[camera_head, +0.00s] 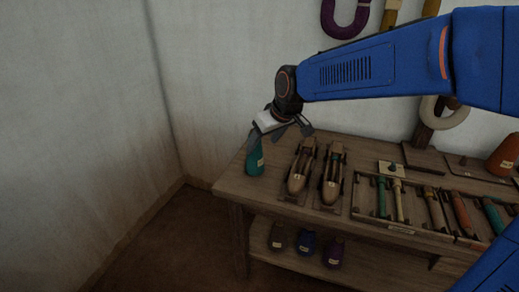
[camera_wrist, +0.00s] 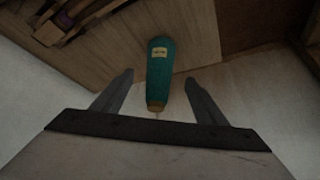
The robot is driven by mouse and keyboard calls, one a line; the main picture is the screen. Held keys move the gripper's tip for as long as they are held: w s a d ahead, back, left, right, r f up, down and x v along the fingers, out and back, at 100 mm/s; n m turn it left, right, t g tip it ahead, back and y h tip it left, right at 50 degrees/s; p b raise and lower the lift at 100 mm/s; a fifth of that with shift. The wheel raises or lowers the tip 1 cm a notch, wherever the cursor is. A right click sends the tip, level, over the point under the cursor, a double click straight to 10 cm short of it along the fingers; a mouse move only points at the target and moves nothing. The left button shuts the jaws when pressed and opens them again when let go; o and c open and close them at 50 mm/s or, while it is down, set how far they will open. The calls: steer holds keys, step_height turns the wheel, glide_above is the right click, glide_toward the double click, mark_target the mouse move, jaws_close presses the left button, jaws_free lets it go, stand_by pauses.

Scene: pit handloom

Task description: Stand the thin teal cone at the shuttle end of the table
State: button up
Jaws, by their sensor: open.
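The thin teal cone (camera_head: 255,160) stands upright at the left end of the wooden table (camera_head: 237,187), beside the shuttles. In the wrist view the teal cone (camera_wrist: 160,72) shows with its pale label and brown tip, lying between the lines of the two fingers. My gripper (camera_head: 280,131) is just above the cone in the head view. In the wrist view my gripper (camera_wrist: 158,88) is open, with a gap on both sides of the cone. No finger visibly touches it. The cone's top is partly hidden by my gripper in the head view.
Two wooden shuttles, one on the left (camera_head: 300,170) and one on the right (camera_head: 332,175), lie just right of the cone. A divided tray (camera_head: 365,215) holds several coloured bobbins. Several dark cones, one of them blue (camera_head: 306,242), stand on the lower shelf. The walls stand behind and left.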

steer(key=s+d+r+m+h, duration=0.2)
steer(key=s+d+m, duration=0.1)
steer(key=s+d, duration=1.2)
steer(key=s+d+f+m+h, duration=0.1)
steer(key=s+d+f+m, duration=0.3)
steer(key=s+d, duration=0.8)
steer(key=shift+s+d+f+h, duration=0.3)
steer(key=shift+s+f, duration=0.5)
steer(key=shift+s, duration=0.3)
